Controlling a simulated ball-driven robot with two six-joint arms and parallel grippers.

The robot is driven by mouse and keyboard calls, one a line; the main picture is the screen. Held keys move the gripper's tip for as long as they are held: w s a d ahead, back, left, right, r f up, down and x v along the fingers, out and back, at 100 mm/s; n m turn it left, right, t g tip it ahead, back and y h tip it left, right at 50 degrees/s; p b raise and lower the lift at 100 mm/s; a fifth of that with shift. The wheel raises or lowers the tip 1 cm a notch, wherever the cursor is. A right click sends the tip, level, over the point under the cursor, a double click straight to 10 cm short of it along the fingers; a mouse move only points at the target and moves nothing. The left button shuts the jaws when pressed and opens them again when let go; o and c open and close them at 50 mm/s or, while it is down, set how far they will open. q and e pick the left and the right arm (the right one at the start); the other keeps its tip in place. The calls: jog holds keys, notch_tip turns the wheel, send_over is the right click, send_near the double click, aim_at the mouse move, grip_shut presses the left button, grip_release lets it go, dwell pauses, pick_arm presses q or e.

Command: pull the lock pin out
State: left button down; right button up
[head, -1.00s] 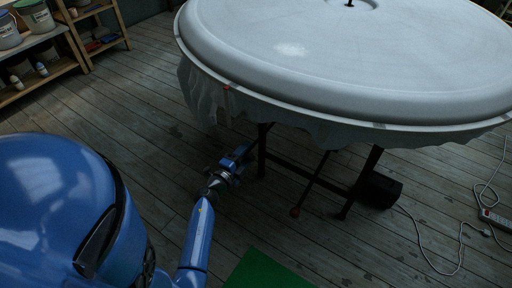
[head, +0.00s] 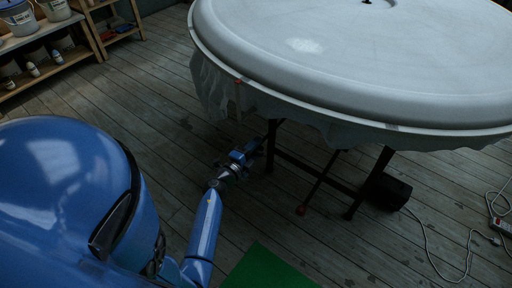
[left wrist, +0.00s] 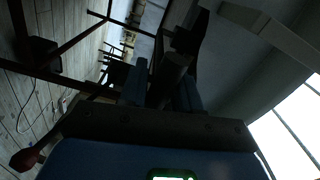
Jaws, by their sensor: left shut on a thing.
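My left gripper (head: 254,148) is low beside the near left leg of the round table, under the hanging cloth edge. In the left wrist view its two blue fingers (left wrist: 162,92) are closed on a dark piece (left wrist: 172,72), which fits the lock pin. The piece is in deep shadow, so I cannot tell its full shape or how far it sits in its seat. In the head view the pin is too small and dark to make out. My right gripper is not in view.
A black box (head: 388,192) with a cable stands at the right. Open plank floor (head: 120,110) lies to the left.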

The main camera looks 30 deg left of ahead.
pick_arm(q)
notch_tip(320, 180, down, 4)
jog(key=b, duration=0.2)
jog(key=shift+s+f+b, duration=0.1)
jog(key=shift+f+b, duration=0.15)
jog(key=shift+b, duration=0.15)
jog(key=c, duration=0.9)
grip_release()
jog(key=shift+f, duration=0.1)
